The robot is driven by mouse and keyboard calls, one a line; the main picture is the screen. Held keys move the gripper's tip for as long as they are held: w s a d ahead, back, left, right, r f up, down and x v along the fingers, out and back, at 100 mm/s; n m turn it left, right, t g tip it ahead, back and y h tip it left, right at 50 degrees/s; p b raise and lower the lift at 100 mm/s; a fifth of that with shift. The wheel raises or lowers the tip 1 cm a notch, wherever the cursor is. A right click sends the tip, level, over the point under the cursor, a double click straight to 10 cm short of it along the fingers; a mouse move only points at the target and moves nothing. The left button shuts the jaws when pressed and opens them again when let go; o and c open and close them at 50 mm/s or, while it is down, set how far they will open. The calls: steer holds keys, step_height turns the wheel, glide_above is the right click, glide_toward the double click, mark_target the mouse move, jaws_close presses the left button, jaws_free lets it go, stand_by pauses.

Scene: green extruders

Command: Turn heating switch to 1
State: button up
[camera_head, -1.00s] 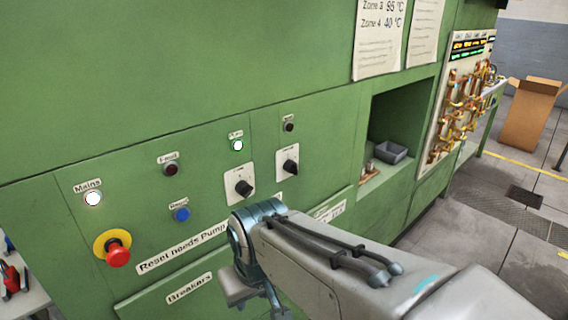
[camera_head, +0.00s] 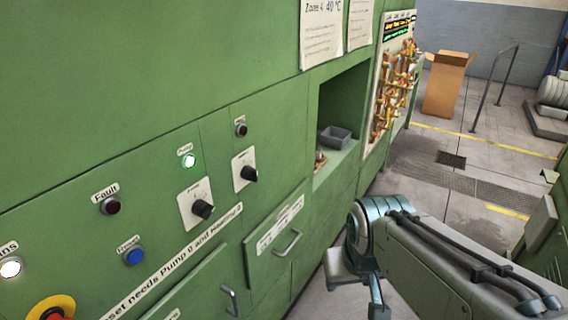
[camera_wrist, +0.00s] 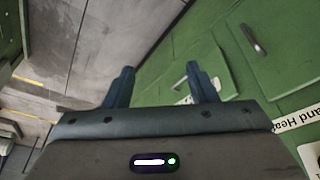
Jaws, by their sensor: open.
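In the head view, the heating switch (camera_head: 249,173) is a black rotary knob on a white plate, the right one of two on the green panel. Its plate markings are too small to read. The pump switch (camera_head: 203,209) is the similar knob to its left, under a lit green lamp (camera_head: 188,160). The lamp above the heating switch (camera_head: 240,130) is dark. My gripper (camera_head: 362,297) is below and right of the heating switch, apart from it. In the wrist view, my gripper (camera_wrist: 158,70) shows two spread fingers with nothing held between them.
A drawer handle (camera_head: 288,243) sticks out below the switches, and another handle (camera_head: 231,300) is lower left. A recess holds a grey bin (camera_head: 334,138). A red emergency button (camera_head: 55,313) is at lower left. Open floor lies right of the machine, with a cardboard box (camera_head: 447,84) farther back.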

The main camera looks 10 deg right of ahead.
steer(key=w+d+r+n+t, duration=0.1)
steer(key=w+d+n+t, duration=0.15)
steer(key=w, duration=0.35)
steer(key=w+d+r+n+t+p, duration=0.1)
steer(key=w+r+n+t, duration=0.15)
steer(key=w, duration=0.45)
steer(key=w+d+r+n+t, duration=0.1)
steer(key=w+d+n+t, duration=0.1)
steer(key=w+n+t, duration=0.3)
steer(key=n+g+y+p, duration=0.1)
steer(key=n+g+y, duration=0.2)
steer(key=n+y, duration=1.05)
glide_toward(251, 174)
steer(key=w+a+f+m+y+p, duration=0.1)
steer(key=w+a+p, duration=0.2)
steer(key=w+a, duration=0.3)
steer(key=shift+f+g+y, duration=0.3)
steer(key=shift+f+y, duration=0.05)
steer(key=shift+a, duration=0.1)
steer(key=c, duration=1)
